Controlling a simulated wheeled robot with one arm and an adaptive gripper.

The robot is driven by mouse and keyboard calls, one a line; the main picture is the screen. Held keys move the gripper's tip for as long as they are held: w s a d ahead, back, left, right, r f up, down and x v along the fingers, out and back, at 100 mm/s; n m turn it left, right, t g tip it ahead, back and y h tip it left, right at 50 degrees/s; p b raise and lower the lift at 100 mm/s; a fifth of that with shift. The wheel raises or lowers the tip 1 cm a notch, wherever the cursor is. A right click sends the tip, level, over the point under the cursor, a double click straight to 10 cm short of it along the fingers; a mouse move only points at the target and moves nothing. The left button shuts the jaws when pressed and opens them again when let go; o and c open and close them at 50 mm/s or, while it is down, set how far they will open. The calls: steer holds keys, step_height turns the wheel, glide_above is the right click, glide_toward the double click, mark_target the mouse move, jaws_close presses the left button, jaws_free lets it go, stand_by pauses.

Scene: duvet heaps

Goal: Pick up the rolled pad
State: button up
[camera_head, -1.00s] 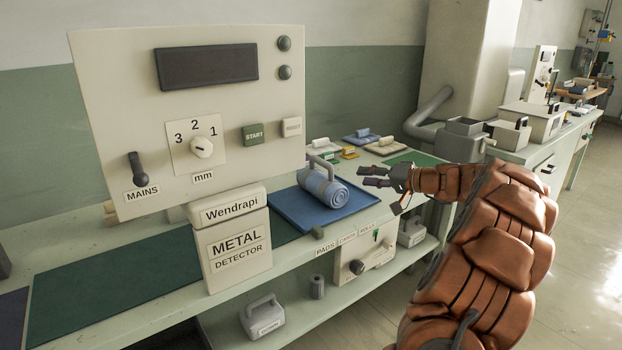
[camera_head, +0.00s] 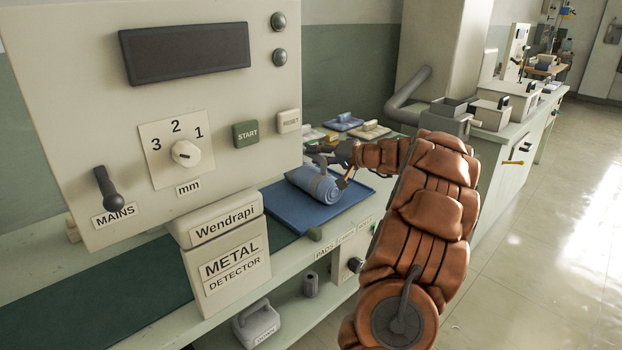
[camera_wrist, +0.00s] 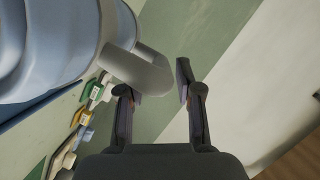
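The rolled pad (camera_head: 312,186) is a light blue roll with a grey loop handle. It lies on a blue tray (camera_head: 290,210) on the bench, right of the metal detector. My gripper (camera_head: 326,153) is at the pad's upper side, by the handle. In the wrist view, the rolled pad (camera_wrist: 45,45) fills the upper left and its handle (camera_wrist: 140,70) reaches between my gripper's (camera_wrist: 154,84) two spread fingers. The fingers stand apart, with a gap on the right side of the handle. Whether the left finger touches the handle is unclear.
The metal detector (camera_head: 225,245) with its large control panel (camera_head: 85,120) stands left of the tray. More pads on small trays (camera_head: 370,131) lie behind my gripper. A lower shelf holds a grey handled weight (camera_head: 256,324). The floor at right is clear.

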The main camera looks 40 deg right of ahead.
steer(key=shift+x, duration=1.3)
jaws_close()
